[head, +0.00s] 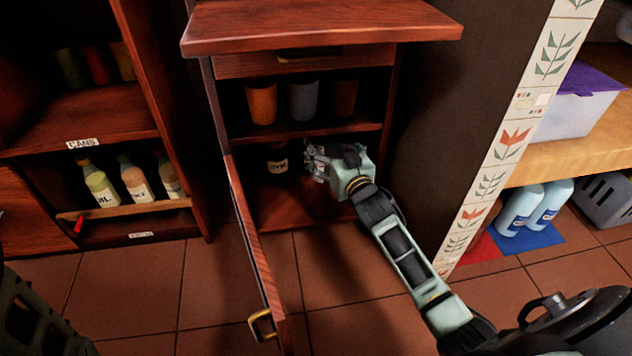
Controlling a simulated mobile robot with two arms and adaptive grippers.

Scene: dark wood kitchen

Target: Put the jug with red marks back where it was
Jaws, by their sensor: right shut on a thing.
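My right gripper (308,160) reaches into the open cabinet's lower compartment (300,208), its fingers pointing left. It is shut on a small dark jar with a pale label (278,159), which sits at the fingertips in shadow. I cannot make out red marks on this jar, and its base is hard to see. No jug with clear red marks shows elsewhere. Two pale blue jugs with blue labels (520,208) stand under the shelf at the right, on a blue mat (530,238). My left gripper is not in view.
The cabinet door (252,245) stands open toward me, left of my right arm. Three cups (303,100) stand on the shelf above. A rack of bottles (135,185) is at the left. A red mat (481,249) lies beside the blue one. A grey crate (606,198) is far right.

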